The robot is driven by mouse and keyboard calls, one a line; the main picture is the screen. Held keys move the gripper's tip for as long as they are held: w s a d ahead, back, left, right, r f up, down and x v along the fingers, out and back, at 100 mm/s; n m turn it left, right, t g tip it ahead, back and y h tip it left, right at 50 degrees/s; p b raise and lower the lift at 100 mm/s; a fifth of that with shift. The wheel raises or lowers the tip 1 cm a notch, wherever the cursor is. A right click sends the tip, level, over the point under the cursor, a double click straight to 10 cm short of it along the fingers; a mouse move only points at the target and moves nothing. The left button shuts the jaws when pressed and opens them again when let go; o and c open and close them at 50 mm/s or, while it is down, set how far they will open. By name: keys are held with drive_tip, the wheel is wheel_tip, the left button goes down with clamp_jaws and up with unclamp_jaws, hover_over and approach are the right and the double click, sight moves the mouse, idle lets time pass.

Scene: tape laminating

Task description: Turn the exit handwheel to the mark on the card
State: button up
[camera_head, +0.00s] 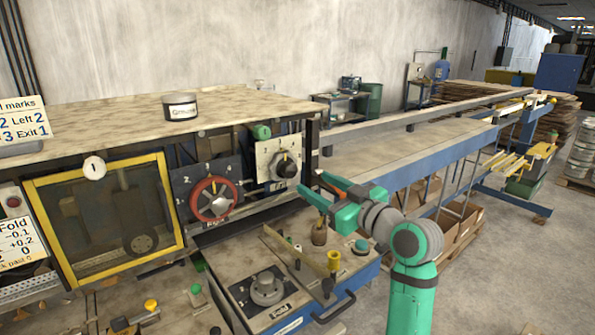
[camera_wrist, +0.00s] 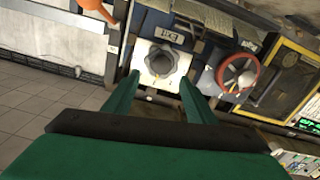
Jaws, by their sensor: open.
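The card (camera_head: 20,121) at the far left is cut off by the picture edge; its last line ends "Exit 1". A dark round knob (camera_head: 285,167) sits on a white dial plate at the right end of the machine. A knob on a pale plate also shows in the wrist view (camera_wrist: 158,62), ahead of the fingers. A red handwheel (camera_head: 213,199) is to its left, and also shows in the wrist view (camera_wrist: 237,75).
A blue control box (camera_head: 270,325) with a grey knob (camera_head: 265,287) and small posts stands below the panel. A yellow-framed window (camera_head: 105,215) is left of the red wheel. A tin (camera_head: 180,107) stands on the top board. A long blue-framed conveyor (camera_head: 410,160) runs to the right.

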sight(292, 171)
drive_tip(key=x, duration=0.8)
drive_tip(key=shift+w+a, duration=0.15)
drive_tip(key=shift+a, duration=0.3)
drive_tip(key=c, duration=1)
